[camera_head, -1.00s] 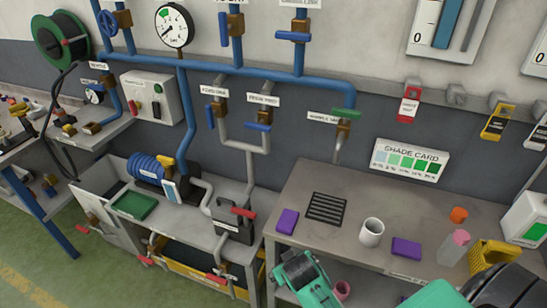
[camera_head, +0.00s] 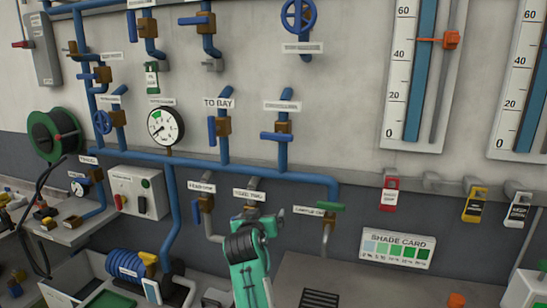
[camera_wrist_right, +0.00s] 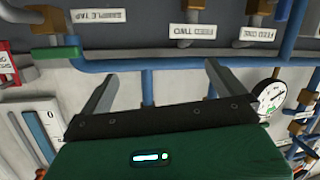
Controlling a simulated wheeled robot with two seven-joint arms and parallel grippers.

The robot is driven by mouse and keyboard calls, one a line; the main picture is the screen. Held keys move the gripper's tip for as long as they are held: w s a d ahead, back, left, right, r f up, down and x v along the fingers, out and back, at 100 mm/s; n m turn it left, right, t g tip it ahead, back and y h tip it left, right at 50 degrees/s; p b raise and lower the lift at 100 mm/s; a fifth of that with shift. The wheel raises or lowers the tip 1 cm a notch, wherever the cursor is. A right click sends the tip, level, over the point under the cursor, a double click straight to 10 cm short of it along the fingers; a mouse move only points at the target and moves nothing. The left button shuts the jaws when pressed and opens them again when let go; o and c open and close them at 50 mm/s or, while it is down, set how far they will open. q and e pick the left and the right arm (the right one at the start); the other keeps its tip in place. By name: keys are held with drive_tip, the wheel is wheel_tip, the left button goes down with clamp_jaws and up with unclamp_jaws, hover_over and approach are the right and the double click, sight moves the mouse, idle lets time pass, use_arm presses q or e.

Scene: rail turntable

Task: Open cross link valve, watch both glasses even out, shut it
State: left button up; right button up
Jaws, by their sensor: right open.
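The valve labelled crosslink (camera_head: 283,106) is on the wall pipes, with a blue lever (camera_head: 277,137) lying crosswise to its pipe. Two tall glasses with scales and blue columns are at upper right, the left glass (camera_head: 422,75) and the right glass (camera_head: 527,90). Their tops are cut off, so the levels cannot be read. My right gripper (camera_head: 257,213) is below the crosslink valve, in front of the feed two valve, and partly hides it. In the right wrist view its fingers (camera_wrist_right: 160,80) are apart with nothing between them. My left gripper is not in view.
A horizontal blue pipe (camera_head: 250,167) runs between my gripper and the crosslink lever. The to bay valve (camera_head: 222,126) is just left of it, and a green-handled sample tap (camera_head: 330,207) is to the right. A dial gauge (camera_head: 166,126) hangs further left.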

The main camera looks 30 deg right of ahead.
sight(275, 135)
wheel_tip(275, 135, up, 20)
drive_tip(key=d+m+h, duration=0.1)
drive_tip(key=m+h, duration=0.3)
drive_tip(key=p+x, duration=0.3)
drive_tip(key=x, duration=0.3)
drive_tip(key=p+x, duration=0.3)
drive_tip(key=x, duration=0.4)
drive_tip(key=shift+w+a+p, duration=0.25)
drive_tip(key=shift+w+p, duration=0.05)
drive_tip(key=shift+w+d+f, duration=0.2)
drive_tip(key=shift+w+d, duration=0.25)
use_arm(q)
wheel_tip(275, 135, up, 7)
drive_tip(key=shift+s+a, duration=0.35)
use_arm(e)
drive_tip(key=shift+c, duration=0.2)
drive_tip(key=c, duration=0.6)
